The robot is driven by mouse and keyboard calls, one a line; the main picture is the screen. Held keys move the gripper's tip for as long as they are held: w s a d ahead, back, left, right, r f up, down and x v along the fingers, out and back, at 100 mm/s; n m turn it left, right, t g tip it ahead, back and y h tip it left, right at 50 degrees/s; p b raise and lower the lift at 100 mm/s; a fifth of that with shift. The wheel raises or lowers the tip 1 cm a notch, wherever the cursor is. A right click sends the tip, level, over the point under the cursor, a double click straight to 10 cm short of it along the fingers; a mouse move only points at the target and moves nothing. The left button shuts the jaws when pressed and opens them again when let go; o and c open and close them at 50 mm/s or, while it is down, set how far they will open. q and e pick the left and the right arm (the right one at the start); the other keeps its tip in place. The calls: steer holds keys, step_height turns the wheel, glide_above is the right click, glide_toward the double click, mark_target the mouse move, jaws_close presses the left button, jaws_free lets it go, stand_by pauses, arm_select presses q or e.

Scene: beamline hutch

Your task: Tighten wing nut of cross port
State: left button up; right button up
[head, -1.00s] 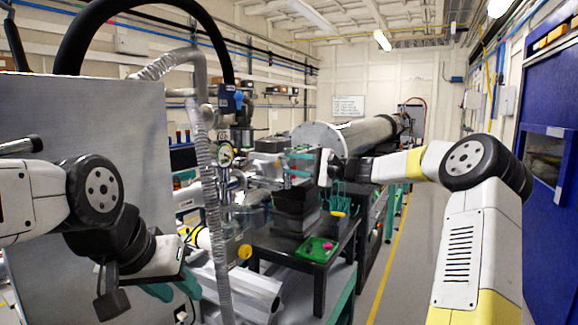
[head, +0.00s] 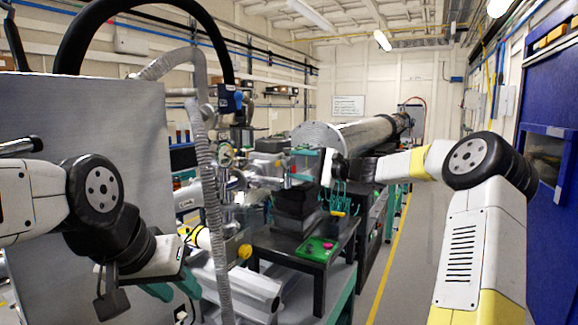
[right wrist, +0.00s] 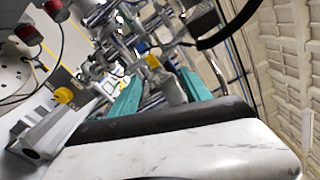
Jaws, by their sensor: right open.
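The metal vacuum assembly with the cross port (head: 236,188) stands left of centre in the head view, partly behind a ribbed hose. My right gripper (head: 302,166) is to its right, with teal fingers pointing left. In the right wrist view my right gripper (right wrist: 160,95) is open, its fingers apart. A silver cylindrical part (right wrist: 172,90) shows between the fingers, and a small brass-yellow piece (right wrist: 152,61) lies just beyond. I cannot tell whether that piece is the wing nut. My left gripper (head: 175,287) is low at the left, its teal fingers apart and seemingly empty.
A grey cabinet panel (head: 95,150) stands at the left beside the ribbed hose (head: 212,200). A dark table (head: 283,246) carries a green tray (head: 316,250). A large metal cylinder (head: 345,137) lies behind my right gripper. The floor at the right is open.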

steer(key=v, duration=0.6)
steer(key=shift+s+d, duration=0.2)
steer(key=shift+d, duration=0.1)
steer(key=shift+c, duration=0.5)
